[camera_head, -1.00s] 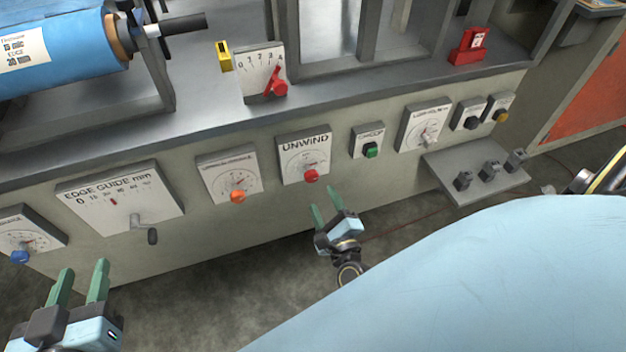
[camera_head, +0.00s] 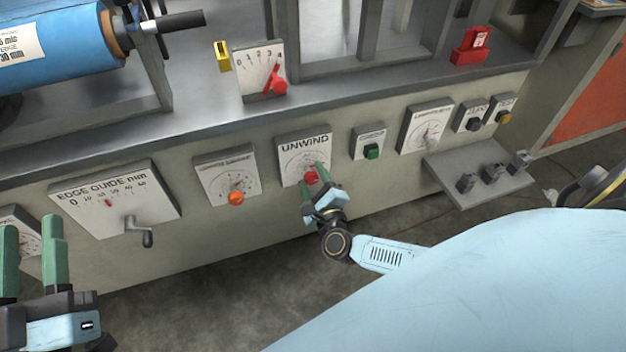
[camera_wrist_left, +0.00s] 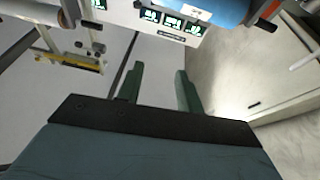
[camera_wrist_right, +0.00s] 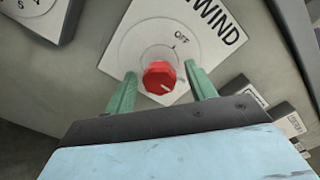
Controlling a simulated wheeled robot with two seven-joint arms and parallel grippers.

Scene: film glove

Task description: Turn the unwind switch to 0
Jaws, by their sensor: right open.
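The unwind switch is a red knob (camera_head: 311,177) on a white panel labelled UNWIND (camera_head: 289,155). In the right wrist view the red knob (camera_wrist_right: 159,77) sits between my fingertips, with a white mark pointing to the lower right. The dial shows "OFF" and a tick above the knob. My right gripper (camera_head: 315,176) is open at the knob, one green finger on each side; whether the fingers touch it I cannot tell. It also shows in the right wrist view (camera_wrist_right: 163,86). My left gripper (camera_head: 31,230) is open and empty at the lower left, also in the left wrist view (camera_wrist_left: 158,78).
Left of the switch are an orange-knob dial (camera_head: 236,197) and the edge guide crank (camera_head: 140,230). Right are a green button (camera_head: 371,151) and another dial (camera_head: 427,126). A small shelf with black knobs (camera_head: 478,178) juts out at right. A red lever (camera_head: 275,83) stands above.

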